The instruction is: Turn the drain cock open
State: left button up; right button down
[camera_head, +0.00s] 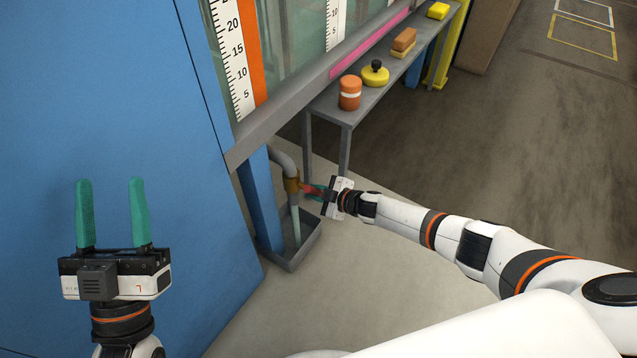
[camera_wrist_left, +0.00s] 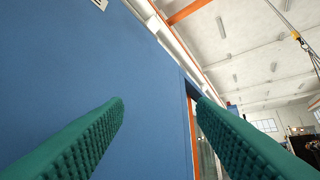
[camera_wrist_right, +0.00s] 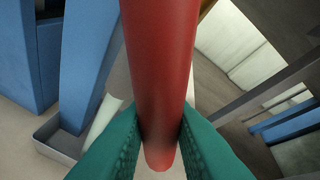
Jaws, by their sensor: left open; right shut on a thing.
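The drain cock is a brass valve body (camera_head: 291,185) on a grey pipe at the flume's end, with a red lever (camera_wrist_right: 160,70). My right gripper (camera_head: 317,192) is shut on the red lever, which runs between its green fingers in the right wrist view. In the head view the lever points right from the valve, mostly hidden by the fingers. A pale vertical outlet or stream (camera_head: 295,222) drops below the valve into a grey tray (camera_head: 305,250); I cannot tell which. My left gripper (camera_head: 112,215) is open and empty, before a blue panel.
The blue panel (camera_head: 90,90) fills the left side. A grey bench (camera_head: 346,116) holds an orange jar (camera_head: 350,92), a yellow round piece with a black knob (camera_head: 375,74) and sponge-like blocks (camera_head: 404,40). Floor to the right is clear.

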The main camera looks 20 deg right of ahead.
jog(key=shift+s+a+f+m, duration=0.1)
jog(key=shift+s+a+m, duration=0.1)
jog(key=shift+m, duration=0.1)
jog(key=shift+s+a+f+m+g+y, duration=0.2)
jog(key=shift+a+f+m+g+y, duration=0.15)
jog(key=shift+m+y, duration=0.25)
pick_arm(q)
jog(key=shift+s+a+r+t+h+b, duration=0.1)
jog(key=shift+s+r+t+h+b, duration=0.2)
jog(key=shift+s+r+t+h, duration=0.2)
pick_arm(e)
jog(key=shift+s+a+f+m+g+y, duration=0.1)
jog(key=shift+s+a+m+g+y, duration=0.45)
jog(key=shift+a+m+y, duration=0.35)
pick_arm(q)
jog(key=shift+s, duration=0.1)
pick_arm(e)
jog(key=shift+d, duration=0.2)
jog(key=c, duration=1.3)
grip_release()
